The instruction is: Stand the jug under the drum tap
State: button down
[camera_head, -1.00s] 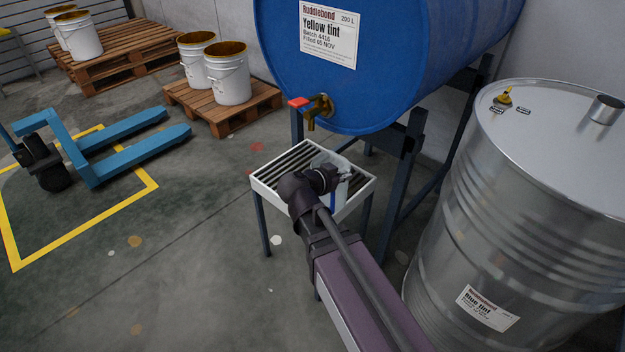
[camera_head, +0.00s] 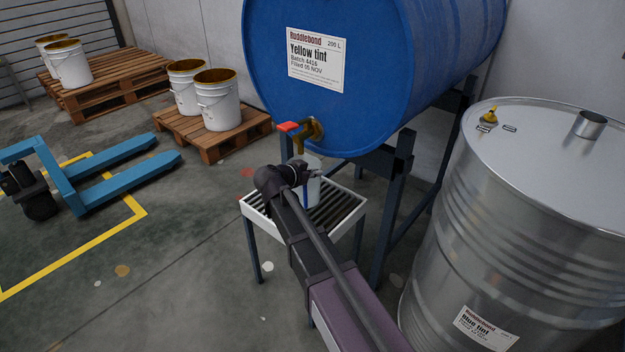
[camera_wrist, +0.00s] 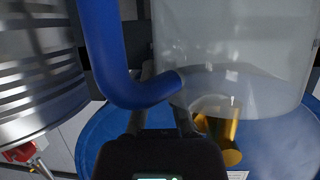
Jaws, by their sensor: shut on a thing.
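The jug (camera_head: 313,190) is whitish and translucent with a blue handle (camera_wrist: 108,50). It looks upright over the slatted drip stand (camera_head: 347,200), just below the brass drum tap (camera_head: 312,131) with its red lever. I cannot tell whether its base touches the slats. My gripper (camera_head: 304,176) is shut on the jug at its handle side and hides part of it. In the wrist view, the jug's clear body (camera_wrist: 235,45) fills the upper right, and the brass spout (camera_wrist: 222,140) shows close to its mouth. The blue Yellow tint drum (camera_head: 360,100) lies above.
A steel Blue tint drum (camera_head: 510,220) stands close on the right of my arm. Dark stand legs (camera_head: 393,200) carry the blue drum. Pallets (camera_head: 215,140) with white buckets and a blue pallet truck (camera_head: 75,180) are at the left. The floor left of the drip stand is clear.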

jog(key=shift+w+a+f, duration=0.1)
jog(key=shift+w+a, duration=0.15)
jog(key=shift+w, duration=0.3)
jog(key=shift+w+a, duration=0.25)
jog(key=shift+w, duration=0.25)
jog(key=shift+f, duration=0.15)
notch_tip(320, 180, down, 3)
jog(key=b, duration=0.3)
jog(key=shift+f+b, duration=0.15)
jog(key=shift+b, duration=0.2)
jog(key=c, duration=0.8)
grip_release()
jog(key=shift+s, duration=0.1)
